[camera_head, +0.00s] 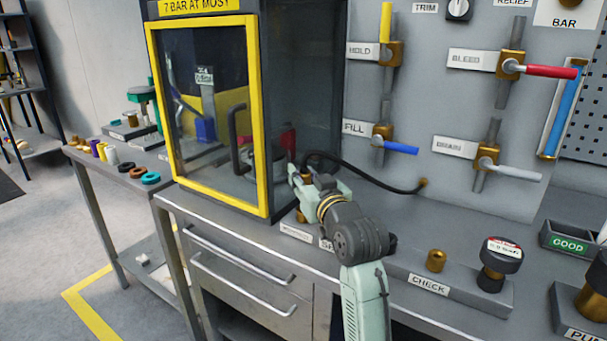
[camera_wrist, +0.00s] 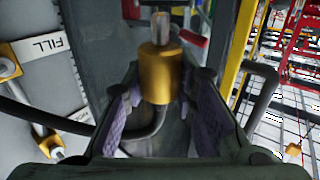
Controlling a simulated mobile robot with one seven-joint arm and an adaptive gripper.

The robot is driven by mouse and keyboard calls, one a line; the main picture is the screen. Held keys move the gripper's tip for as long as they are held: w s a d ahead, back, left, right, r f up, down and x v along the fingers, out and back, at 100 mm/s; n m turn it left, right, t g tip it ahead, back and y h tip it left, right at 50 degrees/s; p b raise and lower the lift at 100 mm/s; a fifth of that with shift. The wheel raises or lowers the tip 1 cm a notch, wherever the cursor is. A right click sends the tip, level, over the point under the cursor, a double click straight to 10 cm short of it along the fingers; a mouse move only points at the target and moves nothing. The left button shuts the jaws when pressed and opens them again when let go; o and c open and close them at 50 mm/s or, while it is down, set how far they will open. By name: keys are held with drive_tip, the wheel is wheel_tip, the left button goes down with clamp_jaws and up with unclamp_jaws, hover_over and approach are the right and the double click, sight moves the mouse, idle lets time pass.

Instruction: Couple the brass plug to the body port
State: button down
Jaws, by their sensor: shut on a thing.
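The brass plug (camera_wrist: 160,72) sits between the pads of my gripper (camera_wrist: 163,112) in the wrist view, with a pale metal tip pointing away from the gripper. A black hose (camera_wrist: 152,132) curves just behind the plug. In the head view my gripper (camera_head: 301,180) is close to the right side of the yellow-framed cabinet, and its fingers mostly hide the plug. A dark part lies just past the plug's tip in the wrist view. I cannot tell whether it is the body port or whether the tip touches it.
The cabinet's yellow door frame (camera_head: 258,120) and black handle (camera_head: 236,140) are just left of my gripper. A red part (camera_head: 285,141) is close behind it. The hose (camera_head: 378,181) runs to the wall panel. The check block (camera_head: 445,287) stands at the right on the bench.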

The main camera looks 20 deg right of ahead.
drive_tip(key=shift+f+b, duration=0.5)
drive_tip(key=shift+f, duration=0.5)
drive_tip(key=shift+f, duration=0.15)
idle(1.0)
drive_tip(key=shift+f+b, duration=0.35)
drive_tip(key=shift+b, duration=0.1)
drive_tip(key=shift+f+b, duration=0.9)
drive_tip(key=shift+f, duration=0.2)
drive_tip(key=c, duration=1.2)
unclamp_jaws()
drive_tip(key=shift+s, duration=0.1)
drive_tip(key=s, duration=1.1)
drive_tip(key=shift+s+d, duration=0.2)
drive_tip(key=shift+s, duration=0.2)
drive_tip(key=shift+a, duration=0.1)
